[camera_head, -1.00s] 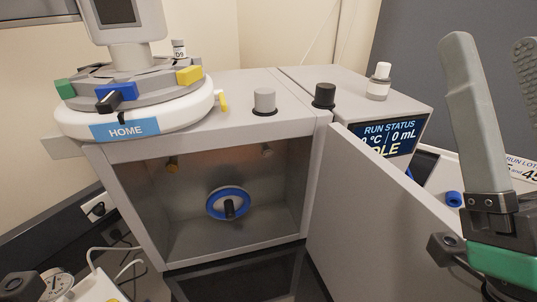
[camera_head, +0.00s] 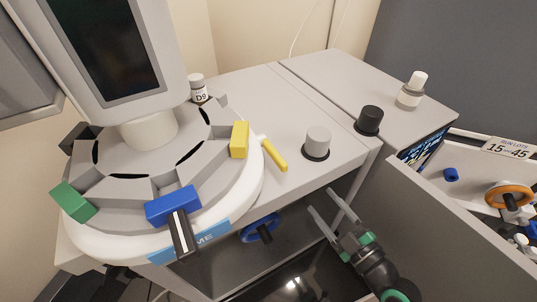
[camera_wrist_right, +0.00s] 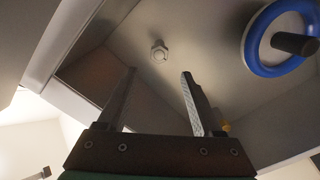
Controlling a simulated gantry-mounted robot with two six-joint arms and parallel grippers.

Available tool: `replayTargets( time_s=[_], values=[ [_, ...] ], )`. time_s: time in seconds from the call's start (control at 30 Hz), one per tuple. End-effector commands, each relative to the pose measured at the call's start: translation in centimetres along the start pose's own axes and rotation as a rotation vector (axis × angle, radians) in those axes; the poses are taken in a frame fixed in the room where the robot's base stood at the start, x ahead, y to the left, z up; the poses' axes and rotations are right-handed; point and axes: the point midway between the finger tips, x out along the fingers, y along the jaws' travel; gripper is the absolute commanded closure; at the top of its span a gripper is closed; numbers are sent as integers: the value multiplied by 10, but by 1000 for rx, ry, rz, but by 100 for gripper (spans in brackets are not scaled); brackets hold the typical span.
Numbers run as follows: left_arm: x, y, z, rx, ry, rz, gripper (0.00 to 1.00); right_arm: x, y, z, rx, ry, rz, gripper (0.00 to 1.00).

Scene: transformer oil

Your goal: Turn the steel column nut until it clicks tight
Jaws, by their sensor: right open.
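The steel column nut (camera_wrist_right: 159,50) shows in the right wrist view as a small pale fitting on the oven's inner wall. It is hidden in the head view. My right gripper (camera_head: 322,200) is open and empty at the right side of the oven opening, under the top's front edge. In the right wrist view its two fingers (camera_wrist_right: 158,74) point toward the nut, which lies between and just beyond the fingertips, with no contact visible. A brass fitting (camera_wrist_right: 226,127) shows partly beside the right finger. My left gripper is out of view.
A blue handwheel (camera_head: 260,228) is inside the oven, left of my right gripper. The open door (camera_head: 440,215) stands close on the right. The white carousel (camera_head: 252,190) overhangs the left. A grey knob (camera_head: 317,139) and black knob (camera_head: 368,119) stand on top.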

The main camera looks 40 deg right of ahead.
Motion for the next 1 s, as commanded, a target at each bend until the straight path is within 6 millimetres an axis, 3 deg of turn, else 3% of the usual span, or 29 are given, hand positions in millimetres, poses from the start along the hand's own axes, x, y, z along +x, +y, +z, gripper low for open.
replayTargets(
  time_s=[0.23,0.5,0.7,1.0],
  values=[
    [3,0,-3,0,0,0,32,15,0,-1,-2,3,-2,32],
    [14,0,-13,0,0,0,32,74,1,-2,-3,3,0,32],
    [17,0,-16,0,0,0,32,108,0,-1,-1,2,0,32],
    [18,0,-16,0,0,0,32,117,-1,0,-1,1,0,32]
  ],
)
